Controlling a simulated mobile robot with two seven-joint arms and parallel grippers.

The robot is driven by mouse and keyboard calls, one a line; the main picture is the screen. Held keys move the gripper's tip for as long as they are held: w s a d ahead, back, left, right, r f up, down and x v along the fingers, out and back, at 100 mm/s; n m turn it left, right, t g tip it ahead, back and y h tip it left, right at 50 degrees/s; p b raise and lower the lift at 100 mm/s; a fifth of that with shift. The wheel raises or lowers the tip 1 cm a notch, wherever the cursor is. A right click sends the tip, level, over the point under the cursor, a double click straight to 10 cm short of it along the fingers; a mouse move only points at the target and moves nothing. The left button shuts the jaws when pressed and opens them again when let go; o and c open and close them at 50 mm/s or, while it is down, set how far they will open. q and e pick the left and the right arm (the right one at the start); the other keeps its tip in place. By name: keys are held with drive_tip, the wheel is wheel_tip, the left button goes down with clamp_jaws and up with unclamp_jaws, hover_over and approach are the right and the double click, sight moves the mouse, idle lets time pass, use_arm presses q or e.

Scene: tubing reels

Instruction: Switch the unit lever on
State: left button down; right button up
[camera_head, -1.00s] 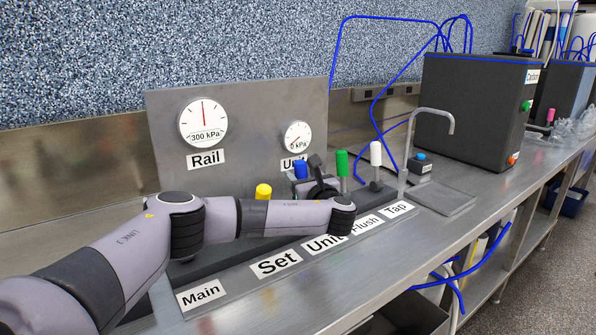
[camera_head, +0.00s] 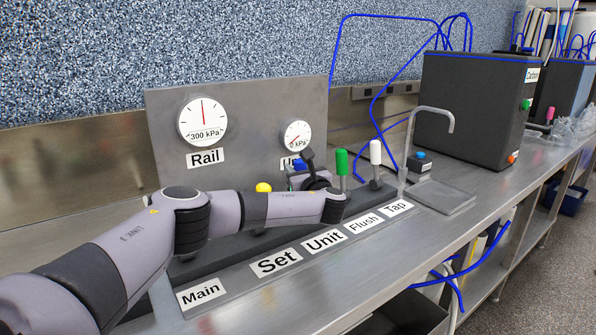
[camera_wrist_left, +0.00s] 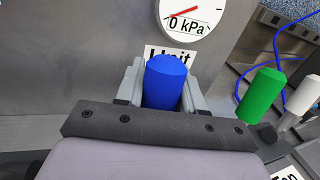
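The blue lever knob (camera_wrist_left: 165,82), at the Unit label, stands between the two fingers of my left gripper (camera_wrist_left: 163,92) in the left wrist view. The fingers lie close along both sides of it; whether both press on it I cannot tell. In the head view my left gripper (camera_head: 312,172) hides most of the blue knob (camera_head: 299,167). The Unit gauge (camera_head: 297,135) reads 0 kPa; it also shows in the left wrist view (camera_wrist_left: 192,16). The Unit label (camera_head: 324,240) is on the base front. My right gripper is not in view.
The yellow knob (camera_head: 263,187) is close behind my left forearm. The green lever (camera_head: 341,164) and white lever (camera_head: 376,158) stand just right of the gripper. The Rail gauge (camera_head: 203,122) reads 300 kPa. A tap (camera_head: 432,112) is further right.

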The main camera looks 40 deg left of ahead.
use_arm(q)
drive_tip(key=shift+d, duration=0.1)
drive_tip(key=shift+s+d+m+t+y, duration=0.2)
drive_tip(key=shift+d+m+t+y, duration=0.15)
drive_tip(key=shift+d+y, duration=0.25)
drive_tip(key=shift+s+d+r+t+y, duration=0.1)
drive_tip(key=shift+s+d+t+y, duration=0.05)
drive_tip(key=shift+d+t+y, duration=0.4)
drive_tip(key=shift+s+d+m+t+y+b, duration=0.3)
drive_tip(key=shift+d+m+t+y+b, duration=0.2)
drive_tip(key=shift+d+t+y, duration=0.35)
drive_tip(key=shift+s+d+m+t+y+b, duration=0.25)
drive_tip(key=shift+d+m+t+y+b, duration=0.25)
drive_tip(key=shift+d, duration=0.45)
drive_tip(key=c, duration=0.8)
unclamp_jaws()
